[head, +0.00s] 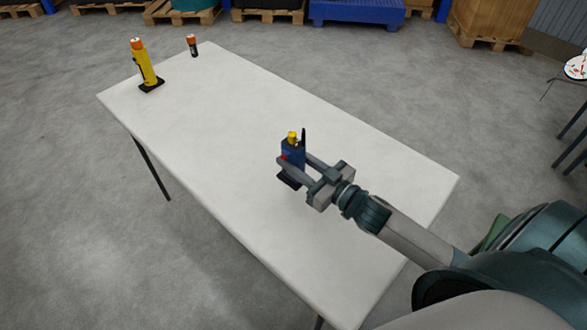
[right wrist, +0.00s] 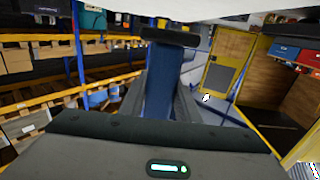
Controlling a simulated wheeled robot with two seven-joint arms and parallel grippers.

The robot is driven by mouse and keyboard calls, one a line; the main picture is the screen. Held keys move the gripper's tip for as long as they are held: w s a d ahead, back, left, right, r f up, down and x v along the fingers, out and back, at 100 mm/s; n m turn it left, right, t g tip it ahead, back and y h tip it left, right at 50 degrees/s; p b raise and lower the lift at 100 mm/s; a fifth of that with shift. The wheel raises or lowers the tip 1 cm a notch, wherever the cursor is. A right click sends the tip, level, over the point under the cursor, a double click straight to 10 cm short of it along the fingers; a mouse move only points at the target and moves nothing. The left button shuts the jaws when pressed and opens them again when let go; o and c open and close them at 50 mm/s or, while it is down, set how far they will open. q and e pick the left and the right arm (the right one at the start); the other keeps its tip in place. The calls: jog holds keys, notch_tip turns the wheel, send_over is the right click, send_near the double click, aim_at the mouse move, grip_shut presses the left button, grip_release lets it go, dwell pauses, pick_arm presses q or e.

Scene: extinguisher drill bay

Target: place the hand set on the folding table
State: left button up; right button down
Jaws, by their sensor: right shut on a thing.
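The hand set (head: 293,158) is blue with a black antenna, a yellow knob and a dark foot. It is upright over the right-hand part of the white folding table (head: 200,130). My right gripper (head: 297,167) is shut on it from the right, with a finger on each side. In the right wrist view the blue body of the hand set (right wrist: 160,85) shows between my fingers, with a dark end piece close to a pale surface at the top edge. I cannot tell whether its foot touches the tabletop. My left gripper is not in view.
A yellow torch-like thing (head: 146,67) with an orange top stands in a black base at the table's far left. A small black, copper-topped battery (head: 193,46) stands beside it. The middle of the tabletop is clear. Pallets and a blue platform (head: 356,13) line the back.

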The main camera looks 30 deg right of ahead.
notch_tip(320, 180, down, 3)
jog(key=shift+r, duration=0.1)
jog(key=shift+f, duration=0.45)
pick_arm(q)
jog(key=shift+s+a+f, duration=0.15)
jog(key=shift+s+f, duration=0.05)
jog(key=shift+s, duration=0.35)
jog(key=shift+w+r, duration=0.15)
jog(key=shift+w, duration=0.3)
pick_arm(e)
jog(key=shift+s+f, duration=0.1)
jog(key=shift+f, duration=0.25)
